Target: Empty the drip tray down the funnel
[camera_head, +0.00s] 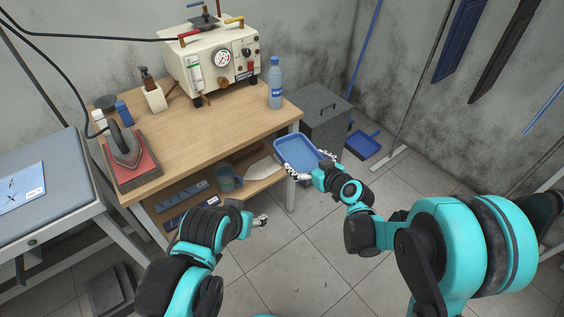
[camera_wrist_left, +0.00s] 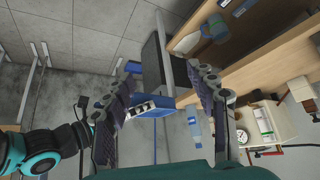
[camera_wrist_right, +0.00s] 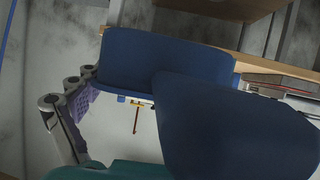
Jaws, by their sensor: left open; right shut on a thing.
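The blue drip tray (camera_head: 298,152) is held out past the right front corner of the workbench. My right gripper (camera_head: 322,170) is shut on its near right edge. The tray's inside looks paler blue; I cannot tell how much liquid is in it. In the right wrist view the tray (camera_wrist_right: 165,62) fills much of the picture, with one finger at the left. My left gripper (camera_head: 262,220) is open and empty, low in front of the bench shelf and apart from the tray. The left wrist view shows its spread fingers (camera_wrist_left: 160,88).
The workbench (camera_head: 205,130) carries a pneumatic unit (camera_head: 215,60), a water bottle (camera_head: 275,85) and an iron (camera_head: 122,145). A grey box (camera_head: 322,115) and a blue dustpan (camera_head: 363,143) stand at right. The front floor is clear.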

